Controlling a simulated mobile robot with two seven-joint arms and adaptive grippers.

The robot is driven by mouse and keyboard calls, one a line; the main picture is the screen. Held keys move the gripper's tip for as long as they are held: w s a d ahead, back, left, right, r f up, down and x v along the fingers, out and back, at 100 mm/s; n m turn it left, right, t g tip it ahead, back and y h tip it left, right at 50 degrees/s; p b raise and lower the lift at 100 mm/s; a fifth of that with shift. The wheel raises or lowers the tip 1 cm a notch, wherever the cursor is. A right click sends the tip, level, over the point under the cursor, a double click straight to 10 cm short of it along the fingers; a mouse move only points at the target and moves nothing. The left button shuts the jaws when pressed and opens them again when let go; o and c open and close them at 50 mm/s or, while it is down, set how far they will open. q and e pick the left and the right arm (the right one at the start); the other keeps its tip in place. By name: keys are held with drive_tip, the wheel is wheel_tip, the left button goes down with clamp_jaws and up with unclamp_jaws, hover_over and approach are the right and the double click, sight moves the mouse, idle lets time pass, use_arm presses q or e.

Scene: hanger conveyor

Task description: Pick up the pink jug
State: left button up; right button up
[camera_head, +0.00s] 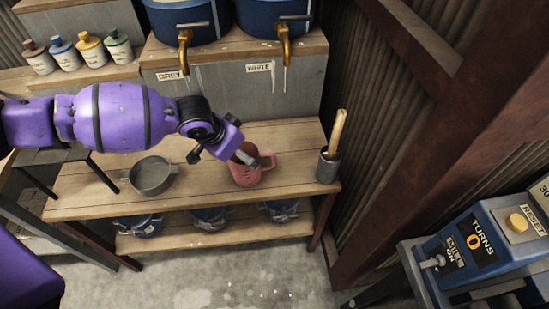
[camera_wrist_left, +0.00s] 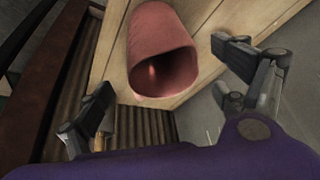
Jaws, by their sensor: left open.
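The pink jug (camera_head: 246,177) stands upright on the wooden table, with its handle toward the right in the head view. My left gripper (camera_head: 221,157) comes in from the left, its fingers just above and beside the jug's upper left. In the left wrist view the jug (camera_wrist_left: 159,55) shows its open mouth ahead of the fingers. My left gripper (camera_wrist_left: 167,78) is open there, with nothing between its fingertips. Whether a finger touches the jug I cannot tell. My right gripper is not in view.
A grey pot (camera_head: 153,178) is left of the jug. A dark cup with a wooden-handled tool (camera_head: 328,165) stands to the right. Two blue tanks with brass taps (camera_head: 185,45) are behind. A blue control box (camera_head: 470,245) is at the lower right. The wooden table (camera_head: 90,205) has clear front boards.

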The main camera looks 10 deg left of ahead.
use_arm(q)
drive_tip(key=shift+n, duration=0.6)
drive_tip(key=x, duration=0.7)
drive_tip(key=shift+s+a+f+b, duration=0.15)
drive_tip(key=shift+a+f+b, duration=0.15)
drive_tip(key=shift+f, duration=0.25)
drive_tip(key=c, duration=1.3)
drive_tip(key=shift+r, duration=0.1)
